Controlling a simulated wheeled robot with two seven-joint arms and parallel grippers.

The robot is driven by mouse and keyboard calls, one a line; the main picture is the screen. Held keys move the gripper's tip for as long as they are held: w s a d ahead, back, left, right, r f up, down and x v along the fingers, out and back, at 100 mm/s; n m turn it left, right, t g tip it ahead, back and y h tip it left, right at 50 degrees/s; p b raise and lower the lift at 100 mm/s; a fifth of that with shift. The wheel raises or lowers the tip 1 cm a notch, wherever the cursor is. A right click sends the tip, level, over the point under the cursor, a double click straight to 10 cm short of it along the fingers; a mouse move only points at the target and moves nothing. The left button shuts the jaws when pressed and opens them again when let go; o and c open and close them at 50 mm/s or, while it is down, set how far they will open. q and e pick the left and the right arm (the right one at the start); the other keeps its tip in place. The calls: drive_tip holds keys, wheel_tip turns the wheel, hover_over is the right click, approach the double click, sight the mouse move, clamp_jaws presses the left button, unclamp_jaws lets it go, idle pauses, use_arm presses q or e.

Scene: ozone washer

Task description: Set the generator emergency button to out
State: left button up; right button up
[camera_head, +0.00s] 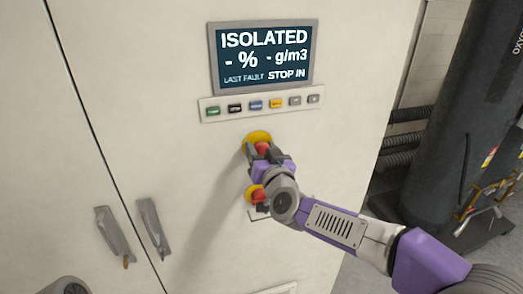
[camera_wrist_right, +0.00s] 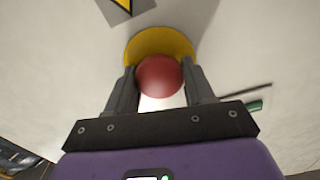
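A red mushroom button (camera_head: 262,149) on a yellow disc is on the cabinet front, below the key row. It also shows in the right wrist view (camera_wrist_right: 159,76), in front of its yellow disc. My right gripper (camera_head: 259,147) reaches it from the front. Its two dark fingers lie on either side of the red cap and appear to touch it. A second red button (camera_head: 257,196) on yellow is lower down, partly hidden by my right wrist. The screen (camera_head: 264,55) reads "ISOLATED" and "LAST FAULT STOP IN". My left gripper is not in view.
The key row (camera_head: 262,104) has several coloured keys just above the upper button. Two grey door handles (camera_head: 115,234) are at the lower left. A dark cylinder (camera_head: 457,110) and ribbed hoses (camera_head: 405,140) stand right of the cabinet.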

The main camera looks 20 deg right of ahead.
clamp_jaws()
drive_tip(key=shift+s, duration=0.7)
drive_tip(key=shift+w, duration=0.1)
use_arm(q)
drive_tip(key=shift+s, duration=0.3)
use_arm(e)
drive_tip(key=o, duration=0.8)
unclamp_jaws()
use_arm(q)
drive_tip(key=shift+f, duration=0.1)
use_arm(e)
drive_tip(key=s, duration=0.7)
drive_tip(key=shift+s+d, duration=0.15)
drive_tip(key=shift+s, duration=0.2)
drive_tip(key=shift+w+f, duration=0.1)
